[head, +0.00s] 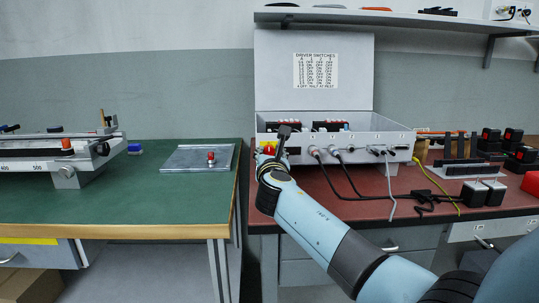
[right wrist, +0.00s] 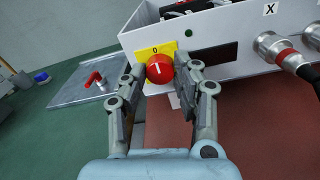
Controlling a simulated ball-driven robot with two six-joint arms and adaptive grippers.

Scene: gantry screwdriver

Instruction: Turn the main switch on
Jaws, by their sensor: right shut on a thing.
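The main switch (right wrist: 160,68) is a round red knob with a white pointer mark, on a yellow plate (right wrist: 146,53) marked 0 at its top. It sits on the front face of the open white control box (head: 375,148). The white mark stands nearly upright, slightly tilted. My right gripper (right wrist: 161,76) has one finger on each side of the knob and is shut on it. In the head view my right gripper (head: 273,157) is at the box's left front corner and covers most of the switch. My left gripper is out of view.
Cables with plugs (head: 333,152) run from the box front over the red bench. Black boxes with red buttons (head: 490,138) stand at right. A metal plate with a red handle (head: 190,158) lies on the green bench at left. A shelf (head: 400,17) hangs above.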

